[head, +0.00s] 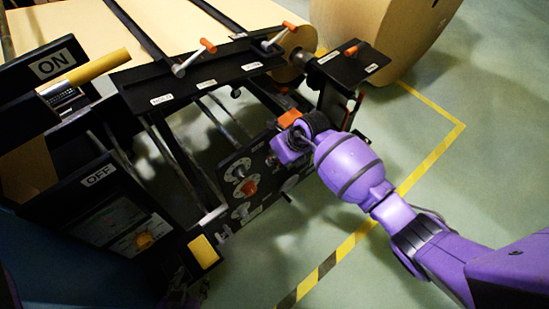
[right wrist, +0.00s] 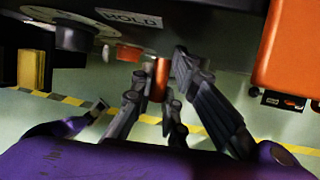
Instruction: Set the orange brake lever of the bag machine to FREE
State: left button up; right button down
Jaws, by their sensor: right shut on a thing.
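The bag machine's black control panel (head: 228,200) has dials and a red knob (head: 250,187). My right arm comes in from the right, and its gripper is mostly hidden behind its own purple wrist at the panel's right end. In the right wrist view my right gripper (right wrist: 160,95) is shut on an orange cylindrical grip (right wrist: 159,72), seemingly the brake lever's handle. A HOLD label (right wrist: 132,19) is above and left of it; no FREE label is readable. My left gripper (head: 184,290) seems to be the dark shape at the bottom edge; its fingers are unclear.
Orange-tipped levers (head: 207,46) stand on the machine's top rail. An orange block (head: 289,118) is close to my right wrist; one also fills the right wrist view's upper right (right wrist: 290,45). A large kraft roll (head: 390,30) stands behind. Floor at right is clear, with yellow tape (head: 430,160).

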jog(key=shift+w+d+r+g+y+b, duration=0.15)
jog(key=shift+w+d+g+y+b, duration=0.2)
jog(key=shift+d, duration=0.2)
jog(key=shift+w+d+r+g+y+b, duration=0.15)
jog(key=shift+w+d+y+b, duration=0.15)
jog(key=shift+d+y, duration=0.2)
jog(key=shift+w+d+r+m+g+y+b, duration=0.2)
jog(key=shift+w+d+m+g+y+b, duration=0.2)
jog(key=shift+w+d+g+y+b, duration=0.4)
pick_arm(q)
jog(key=shift+g, duration=0.3)
jog(key=shift+s+f+b, duration=0.3)
jog(key=shift+f, duration=0.55)
jog(key=shift+s+f+b, duration=0.25)
jog(key=shift+s+f, duration=0.05)
jog(key=shift+f, duration=0.55)
jog(key=shift+s+f+b, duration=0.3)
jog(key=shift+f, duration=0.55)
pick_arm(e)
jog(key=shift+w+d+r+t, duration=0.2)
jog(key=shift+w+d, duration=0.2)
jog(key=shift+d, duration=0.25)
jog(key=shift+w+d+r+t, duration=0.15)
jog(key=shift+w+d, duration=0.2)
jog(key=shift+d, duration=0.3)
jog(key=c, duration=1.7)
grip_release()
jog(key=shift+w+r, duration=0.1)
